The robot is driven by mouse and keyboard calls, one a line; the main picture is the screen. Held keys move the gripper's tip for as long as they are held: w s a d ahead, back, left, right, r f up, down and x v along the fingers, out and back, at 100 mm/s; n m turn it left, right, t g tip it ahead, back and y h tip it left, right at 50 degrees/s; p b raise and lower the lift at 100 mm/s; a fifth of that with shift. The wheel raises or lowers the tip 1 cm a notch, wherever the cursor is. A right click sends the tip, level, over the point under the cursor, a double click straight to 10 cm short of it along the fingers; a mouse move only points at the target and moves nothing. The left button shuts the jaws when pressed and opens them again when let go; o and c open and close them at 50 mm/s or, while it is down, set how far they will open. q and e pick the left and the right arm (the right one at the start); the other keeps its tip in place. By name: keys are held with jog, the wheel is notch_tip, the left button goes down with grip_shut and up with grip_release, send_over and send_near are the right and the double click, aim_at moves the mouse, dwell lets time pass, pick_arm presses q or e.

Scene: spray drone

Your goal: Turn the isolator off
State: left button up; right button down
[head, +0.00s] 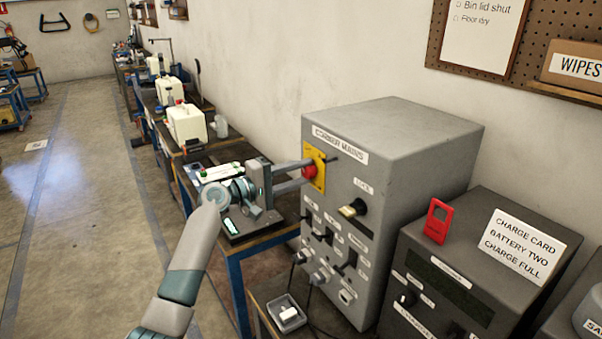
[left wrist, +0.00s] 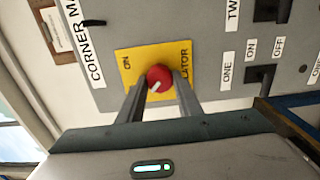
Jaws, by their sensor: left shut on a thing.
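The isolator is a red rotary knob (head: 309,171) on a yellow plate (head: 319,160), high on the front of the grey "CORNER MAINS" cabinet (head: 420,130). My left gripper (head: 306,173) reaches it from the left, with its fingers closed on either side of the knob. In the left wrist view the red knob (left wrist: 159,78) sits between the two fingertips (left wrist: 159,88), and a pale mark on it slants. The yellow plate (left wrist: 128,62) reads "ON" on one side and part of "ISOLATOR" on the other. My right gripper is in neither view.
Below the isolator are a lock (head: 352,209) and several black switches. A dark charger box (head: 465,270) with a red tag (head: 437,221) stands to the right. A small grey tray (head: 286,314) lies below. Workbenches line the wall; the floor at left is clear.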

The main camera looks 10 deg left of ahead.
pick_arm(q)
jog(key=o, duration=1)
jog(key=shift+o, duration=0.2)
jog(key=shift+s+a, duration=0.1)
jog(key=shift+a, duration=0.05)
jog(key=shift+s+a+f+b, duration=0.15)
jog(key=shift+s+a+b, duration=0.2)
jog(key=shift+s+a, duration=0.05)
jog(key=b+v, duration=0.6)
jog(key=v, duration=1)
